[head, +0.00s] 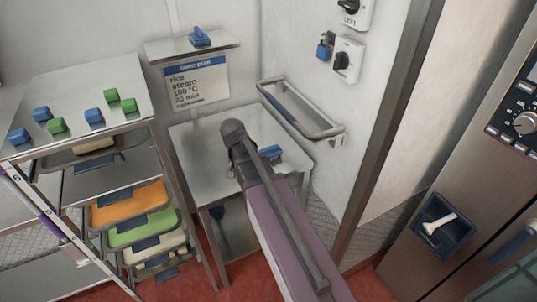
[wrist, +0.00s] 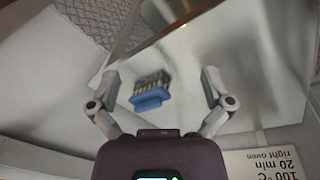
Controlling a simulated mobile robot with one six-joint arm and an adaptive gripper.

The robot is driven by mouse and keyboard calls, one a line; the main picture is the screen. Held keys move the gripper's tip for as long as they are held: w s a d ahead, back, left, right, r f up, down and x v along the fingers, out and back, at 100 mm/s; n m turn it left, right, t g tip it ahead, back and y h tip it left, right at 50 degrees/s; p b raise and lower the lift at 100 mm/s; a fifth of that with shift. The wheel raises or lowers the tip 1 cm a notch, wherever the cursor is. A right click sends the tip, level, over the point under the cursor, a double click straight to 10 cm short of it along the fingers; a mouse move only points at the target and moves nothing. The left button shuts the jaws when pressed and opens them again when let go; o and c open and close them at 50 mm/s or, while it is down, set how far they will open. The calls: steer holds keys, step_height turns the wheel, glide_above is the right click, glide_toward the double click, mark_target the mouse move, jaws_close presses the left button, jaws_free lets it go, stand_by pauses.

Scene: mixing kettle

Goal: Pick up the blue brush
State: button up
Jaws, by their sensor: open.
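The blue brush (wrist: 150,100) lies on the steel table (wrist: 225,60), with its blue body and a row of pale and dark bristles showing in the wrist view. In the head view a blue piece of it (head: 268,152) shows just right of my arm on the small steel table (head: 190,143). My gripper (wrist: 161,78) is open and empty above the table. In the wrist view the brush appears between the two spread fingers, left of centre, apart from both. In the head view my arm hides most of the gripper.
A wall rail (head: 300,118) runs beside the table. A wall shelf (head: 170,50) holds a blue item (head: 200,37) above a menu sign (head: 197,84). At left a rack (head: 80,88) carries blue and green blocks and trays. A blue holder (head: 443,228) with a white-handled item is at right.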

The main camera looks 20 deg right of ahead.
mark_target(268, 148)
steer(key=w+d+r+m+h, duration=0.1)
steer(key=w+d+m+h, duration=0.2)
steer(key=w+d+m, duration=0.8)
steer(key=w+d, duration=0.1)
steer(key=w, duration=0.4)
steer(key=b+x, duration=0.7)
steer(key=shift+d+f, duration=0.15)
steer(key=shift+f, duration=0.2)
steer(key=shift+d+f+b, duration=0.2)
steer(key=shift+f+b, duration=0.15)
steer(key=shift+b, duration=0.15)
steer(key=shift+s+b+x, duration=0.2)
steer(key=shift+b+x, duration=2.15)
steer(key=shift+x, duration=0.2)
steer(key=shift+d, duration=0.1)
